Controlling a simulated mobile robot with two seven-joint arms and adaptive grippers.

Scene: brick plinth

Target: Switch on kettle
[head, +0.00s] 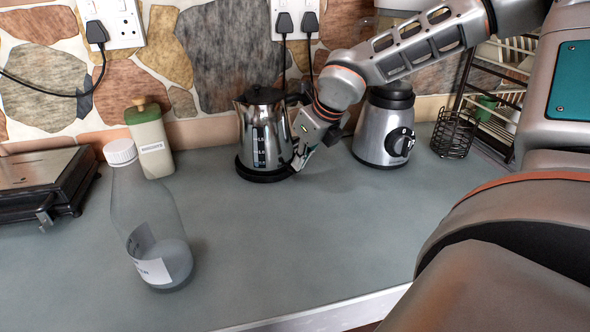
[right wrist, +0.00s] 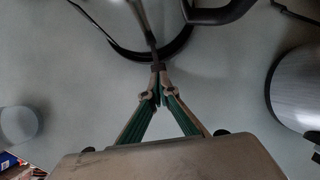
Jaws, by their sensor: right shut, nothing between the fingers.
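The kettle (head: 262,130) is a shiny metal jug with a dark base, upright on the counter near the back wall. My right gripper (head: 299,164) is beside the kettle's right side, low down near its base. It hides part of that side and of the handle. In the right wrist view the fingers (right wrist: 158,72) are shut together and empty, with their tips close to the kettle's dark base rim (right wrist: 172,52). I cannot tell whether they touch it. The kettle's switch is not clearly seen. My left gripper is not in view.
A metal appliance with a black dial (head: 378,132) stands right of my gripper. A black wire holder (head: 453,134) is farther right. The front middle counter (head: 310,240) is clear.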

